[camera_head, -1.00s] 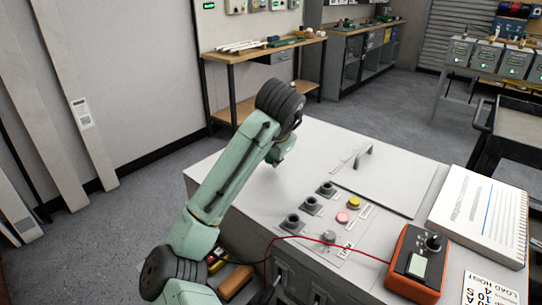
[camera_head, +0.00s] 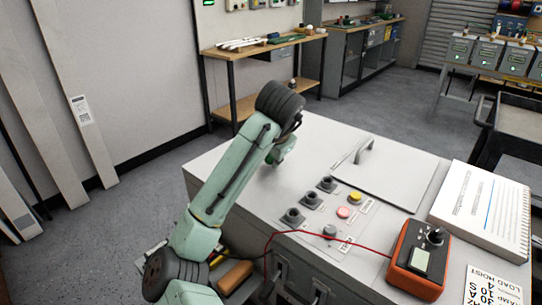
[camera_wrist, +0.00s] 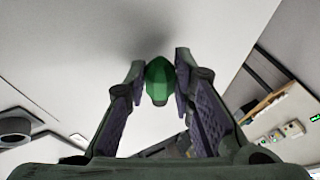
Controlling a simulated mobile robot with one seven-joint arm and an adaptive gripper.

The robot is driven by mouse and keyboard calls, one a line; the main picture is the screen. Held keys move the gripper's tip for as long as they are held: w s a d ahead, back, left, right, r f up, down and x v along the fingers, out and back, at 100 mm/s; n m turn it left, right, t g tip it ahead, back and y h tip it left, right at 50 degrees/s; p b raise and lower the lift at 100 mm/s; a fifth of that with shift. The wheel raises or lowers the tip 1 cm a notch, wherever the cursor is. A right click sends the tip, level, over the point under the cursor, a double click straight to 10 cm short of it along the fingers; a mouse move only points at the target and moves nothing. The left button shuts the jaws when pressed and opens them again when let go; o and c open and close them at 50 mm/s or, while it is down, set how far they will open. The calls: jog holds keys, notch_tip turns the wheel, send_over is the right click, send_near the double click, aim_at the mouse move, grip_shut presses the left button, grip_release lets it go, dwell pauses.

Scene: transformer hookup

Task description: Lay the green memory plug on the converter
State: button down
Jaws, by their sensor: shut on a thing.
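My gripper (camera_wrist: 158,72) is shut on the green memory plug (camera_wrist: 158,82), a faceted dark green piece held between the fingertips in the wrist view. A pale surface fills the space behind it; I cannot tell how far off it is. In the head view my forearm reaches over the left part of a large off-white cabinet (camera_head: 312,152), which looks like the converter. Its top has a lid with a handle, dark round sockets (camera_head: 292,217) and coloured buttons.
An orange meter (camera_head: 419,262) with a red lead sits at the cabinet's right front. A spiral notebook (camera_head: 480,212) lies behind it. The bare cabinet top left of the lid is clear. A wooden workbench (camera_head: 262,48) stands behind.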

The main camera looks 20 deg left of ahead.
jog(key=shift+f, duration=0.5)
jog(key=c, duration=1.3)
grip_release()
jog(key=v, duration=1.2)
jog(key=shift+r, duration=0.1)
